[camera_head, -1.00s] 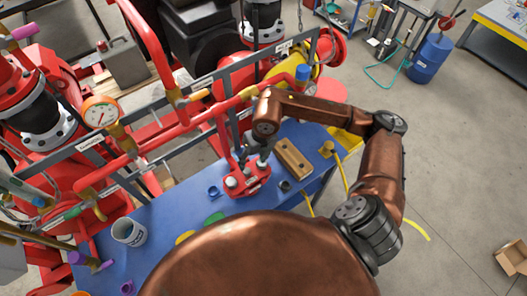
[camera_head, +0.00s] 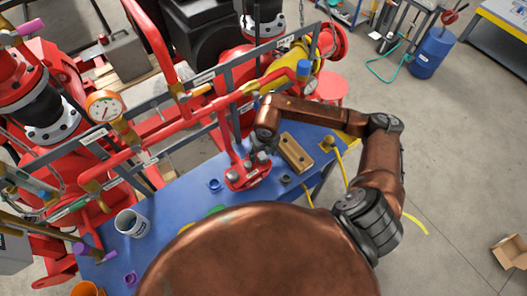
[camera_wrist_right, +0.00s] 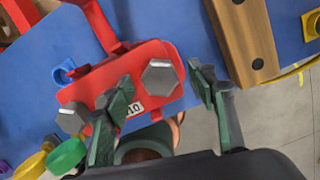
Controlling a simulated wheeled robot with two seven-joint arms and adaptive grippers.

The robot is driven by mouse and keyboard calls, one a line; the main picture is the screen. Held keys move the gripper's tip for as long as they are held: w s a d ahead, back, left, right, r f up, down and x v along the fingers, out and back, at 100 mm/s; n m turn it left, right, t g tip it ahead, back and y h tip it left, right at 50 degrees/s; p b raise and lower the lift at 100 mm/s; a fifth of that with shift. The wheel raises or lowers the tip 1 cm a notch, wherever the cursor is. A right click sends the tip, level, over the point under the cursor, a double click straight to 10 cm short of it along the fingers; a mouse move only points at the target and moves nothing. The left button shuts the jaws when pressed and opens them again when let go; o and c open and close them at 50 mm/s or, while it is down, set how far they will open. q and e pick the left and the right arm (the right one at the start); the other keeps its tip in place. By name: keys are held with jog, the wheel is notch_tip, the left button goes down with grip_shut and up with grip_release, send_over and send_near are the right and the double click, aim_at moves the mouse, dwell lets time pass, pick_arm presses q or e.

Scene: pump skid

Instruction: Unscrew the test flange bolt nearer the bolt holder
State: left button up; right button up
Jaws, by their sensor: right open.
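The red test flange (camera_head: 240,180) lies on the blue bench; it also shows in the right wrist view (camera_wrist_right: 120,66). It carries two grey hex-headed bolts. The bolt nearer the holder (camera_wrist_right: 160,76) is between my open right fingers, which appear apart from its head. The other bolt (camera_wrist_right: 72,117) is at the flange's left end, outside the fingers. The wooden bolt holder (camera_head: 296,153) lies right of the flange, and its dark holes show in the wrist view (camera_wrist_right: 243,40). My right gripper (camera_wrist_right: 160,94) is open and empty; it covers part of the flange in the head view (camera_head: 256,158). My left gripper is out of view.
Red pipes and a grey rail (camera_head: 215,75) stand behind the flange. A white bucket (camera_head: 130,222) stands at the bench's left. A small blue ring (camera_head: 215,185) and a dark ring (camera_head: 286,179) lie near the flange. A yellow piece (camera_head: 327,143) is right of the holder.

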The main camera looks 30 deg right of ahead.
jog(key=c, duration=1.3)
jog(key=o, duration=0.6)
jog(key=c, duration=0.6)
jog(key=shift+f+n+b, duration=0.15)
jog(key=shift+n+b, duration=0.75)
jog(key=n+b, duration=0.3)
jog(key=n, duration=0.1)
jog(key=shift+y, duration=0.4)
jog(key=n+b, duration=0.3)
jog(key=n, duration=0.2)
jog(key=shift+b, duration=0.4)
jog(key=n+b, duration=0.2)
jog(key=n, duration=0.2)
jog(key=shift+g+y, duration=0.3)
jog(key=shift+g, duration=0.1)
